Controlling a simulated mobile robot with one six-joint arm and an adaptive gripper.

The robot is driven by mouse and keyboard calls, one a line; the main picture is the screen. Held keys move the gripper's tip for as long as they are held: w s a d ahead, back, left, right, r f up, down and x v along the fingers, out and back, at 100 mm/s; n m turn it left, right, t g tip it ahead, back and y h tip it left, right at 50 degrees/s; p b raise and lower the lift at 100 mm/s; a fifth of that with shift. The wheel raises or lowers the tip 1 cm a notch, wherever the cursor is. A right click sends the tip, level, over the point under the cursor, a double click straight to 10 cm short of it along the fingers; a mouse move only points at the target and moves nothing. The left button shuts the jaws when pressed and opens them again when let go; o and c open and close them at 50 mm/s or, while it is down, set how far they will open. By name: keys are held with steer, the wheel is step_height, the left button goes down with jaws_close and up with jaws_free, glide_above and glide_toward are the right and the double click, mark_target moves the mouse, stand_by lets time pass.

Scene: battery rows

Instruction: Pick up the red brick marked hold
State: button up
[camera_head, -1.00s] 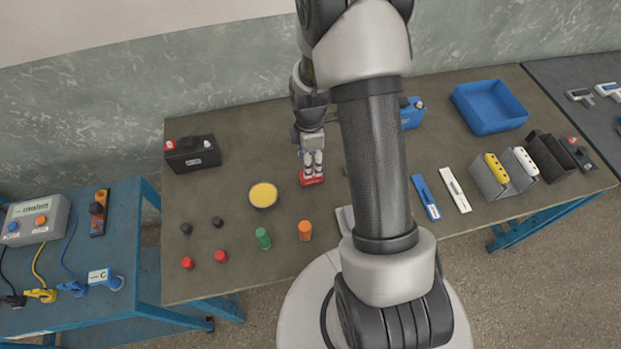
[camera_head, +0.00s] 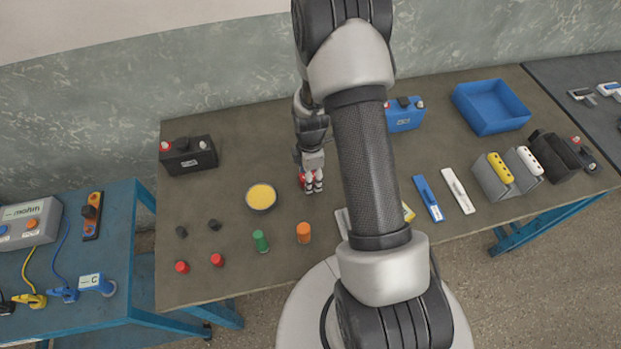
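The red brick (camera_head: 302,182) is on the dark bench top near its middle. Only a small red part shows, at the left of and behind my gripper's fingers; its marking is hidden. My gripper (camera_head: 313,189) points down, with its fingers at the brick and overlapping it in the picture. The two fingers look a little apart, but I cannot tell whether they are clamped on the brick, around it or just in front of it.
A yellow-topped round dish (camera_head: 261,197) stands left of my gripper, with a black battery (camera_head: 188,156) farther left. Orange (camera_head: 303,233) and green (camera_head: 260,241) cylinders stand in front. A blue tray (camera_head: 490,107) sits at the back right. My arm hides the bench right of the brick.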

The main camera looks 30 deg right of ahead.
steer(key=c, duration=1.1)
